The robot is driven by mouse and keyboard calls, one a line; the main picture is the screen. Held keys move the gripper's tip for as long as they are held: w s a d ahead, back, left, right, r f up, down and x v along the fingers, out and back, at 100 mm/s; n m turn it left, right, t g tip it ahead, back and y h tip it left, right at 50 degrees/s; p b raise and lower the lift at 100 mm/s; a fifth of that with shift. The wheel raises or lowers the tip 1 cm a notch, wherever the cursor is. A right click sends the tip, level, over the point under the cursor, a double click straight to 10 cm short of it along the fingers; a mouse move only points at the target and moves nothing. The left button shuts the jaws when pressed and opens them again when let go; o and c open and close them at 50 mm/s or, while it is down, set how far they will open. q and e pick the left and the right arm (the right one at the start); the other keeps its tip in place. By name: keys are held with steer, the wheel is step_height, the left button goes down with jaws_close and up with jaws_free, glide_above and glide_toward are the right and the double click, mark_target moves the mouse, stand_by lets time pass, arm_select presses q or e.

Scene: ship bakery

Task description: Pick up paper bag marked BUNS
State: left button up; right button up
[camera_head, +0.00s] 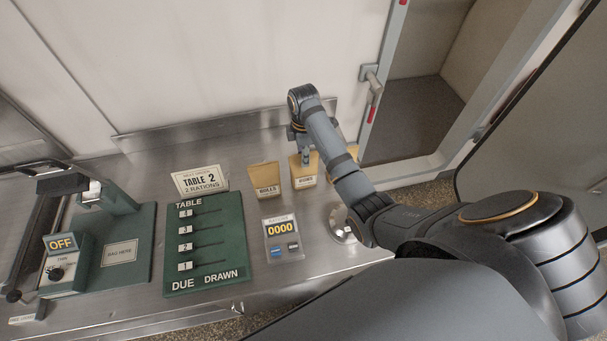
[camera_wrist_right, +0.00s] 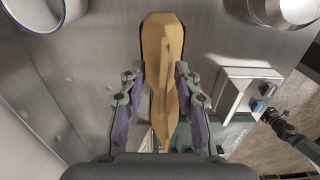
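The tan paper bag marked BUNS (camera_head: 304,181) stands upright on the metal counter in the head view. My right gripper (camera_head: 305,158) is right over its top and hides part of it. In the right wrist view the tan bag (camera_wrist_right: 163,50) lies between the two fingers of my right gripper (camera_wrist_right: 161,75). The fingers stand apart on either side of it, with narrow gaps beside its tapered lower part. Whether the fingertips touch it is hard to tell. My left gripper is not in view.
A tan bag marked ROLLS (camera_head: 266,181) stands just left. Another tan bag partly shows behind my right arm. A TABLE 2 sign (camera_head: 199,181), a green DUE/DRAWN board (camera_head: 211,245) and a counter showing 0000 (camera_head: 281,238) are close by. A bag sealer (camera_head: 122,252) stands at left.

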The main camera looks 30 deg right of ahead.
steer(key=shift+s+r, duration=0.1)
steer(key=shift+s, duration=0.1)
steer(key=shift+c, duration=0.5)
steer(key=shift+w, duration=0.1)
jaws_close()
